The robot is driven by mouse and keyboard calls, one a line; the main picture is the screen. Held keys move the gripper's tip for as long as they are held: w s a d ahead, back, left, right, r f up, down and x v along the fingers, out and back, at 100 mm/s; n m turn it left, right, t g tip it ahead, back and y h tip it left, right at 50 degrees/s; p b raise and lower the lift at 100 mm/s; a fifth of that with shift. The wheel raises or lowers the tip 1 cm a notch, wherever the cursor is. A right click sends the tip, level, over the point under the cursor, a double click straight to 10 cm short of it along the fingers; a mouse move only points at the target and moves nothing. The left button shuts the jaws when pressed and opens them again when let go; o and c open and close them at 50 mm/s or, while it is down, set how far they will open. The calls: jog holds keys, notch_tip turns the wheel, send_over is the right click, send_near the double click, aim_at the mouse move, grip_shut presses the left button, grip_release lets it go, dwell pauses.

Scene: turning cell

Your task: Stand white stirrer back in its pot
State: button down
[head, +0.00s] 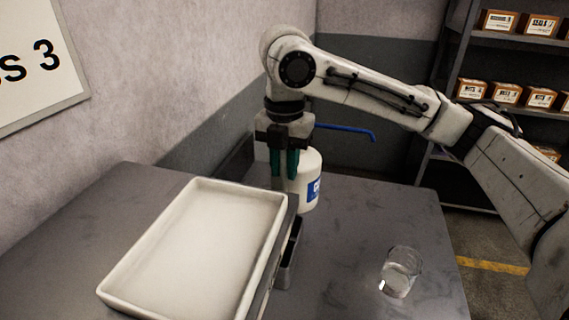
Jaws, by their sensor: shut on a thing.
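My gripper (286,174) points down with its teal fingers close together, in front of a white bottle. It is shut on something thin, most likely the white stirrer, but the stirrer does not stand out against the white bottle. A dark, narrow open container (289,262), perhaps the pot, stands below the gripper beside the tray's right edge. The tray partly hides it, and I cannot see what is inside.
The white bottle (309,195) has a blue label and a blue spout. A large white tray (283,222) covers the left of the dark table (345,240). A clear glass (401,270) stands at the right. Shelves (490,95) with boxes are behind.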

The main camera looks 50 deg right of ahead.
jog(key=shift+f+b, duration=2.6)
jog(key=shift+f, duration=1.9)
jog(key=c, duration=0.9)
grip_release()
notch_tip(320, 180, up, 11)
jog(key=shift+f+p, duration=0.1)
jog(key=shift+p, duration=0.45)
